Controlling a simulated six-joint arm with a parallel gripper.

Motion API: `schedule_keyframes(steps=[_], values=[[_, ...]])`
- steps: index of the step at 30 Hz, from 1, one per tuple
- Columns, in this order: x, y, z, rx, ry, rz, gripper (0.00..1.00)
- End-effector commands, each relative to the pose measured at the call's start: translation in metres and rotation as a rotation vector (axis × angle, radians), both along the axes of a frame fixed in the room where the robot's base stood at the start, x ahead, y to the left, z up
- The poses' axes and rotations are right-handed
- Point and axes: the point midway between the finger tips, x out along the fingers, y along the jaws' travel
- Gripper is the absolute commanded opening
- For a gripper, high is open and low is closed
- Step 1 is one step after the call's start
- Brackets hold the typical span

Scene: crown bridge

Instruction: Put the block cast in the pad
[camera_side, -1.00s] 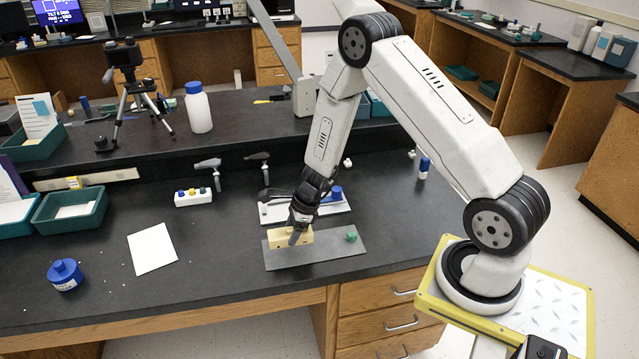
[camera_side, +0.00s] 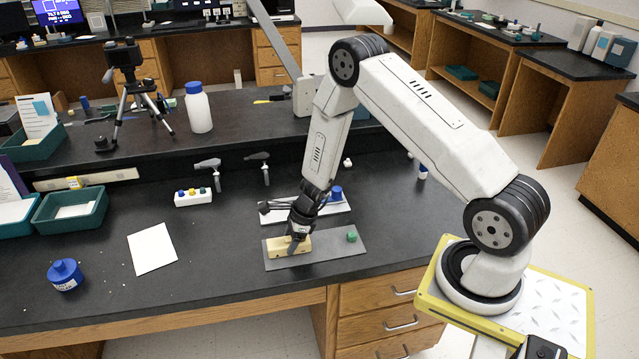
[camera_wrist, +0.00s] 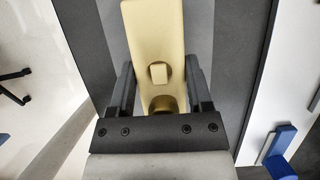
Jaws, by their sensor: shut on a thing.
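The block cast (camera_side: 275,246) is a pale yellow oblong block, over the left end of the grey pad (camera_side: 335,254) in the side view. My gripper (camera_side: 293,243) points down and is shut on the block. In the wrist view the gripper (camera_wrist: 160,90) has a finger on each side of the yellow block cast (camera_wrist: 152,30), which shows a small raised square and a round hollow. The block looks level and very low over the pad; I cannot tell whether it touches. The pad in the wrist view (camera_wrist: 232,40) shows as a grey band.
A green piece (camera_side: 352,236) sits on the pad's right part. Behind the pad lies a white plate (camera_side: 335,210) with a blue piece (camera_side: 336,192). A white sheet (camera_side: 152,250) and a blue jar (camera_side: 65,274) are to the left. Bench between sheet and pad is clear.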

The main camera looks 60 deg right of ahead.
Motion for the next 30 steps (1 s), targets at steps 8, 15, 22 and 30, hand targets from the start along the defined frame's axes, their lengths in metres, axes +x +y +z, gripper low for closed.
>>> schedule_keyframes(steps=[8,15,22,30], values=[[0.0,0.0,-0.002,0.001,-0.001,0.0,0.0],[0.0,0.0,-0.003,0.0,0.0,0.0,1.0],[0.0,0.0,-0.002,0.0,0.0,0.0,1.0],[-0.002,-0.003,0.011,-0.001,-0.002,-0.001,1.0]])
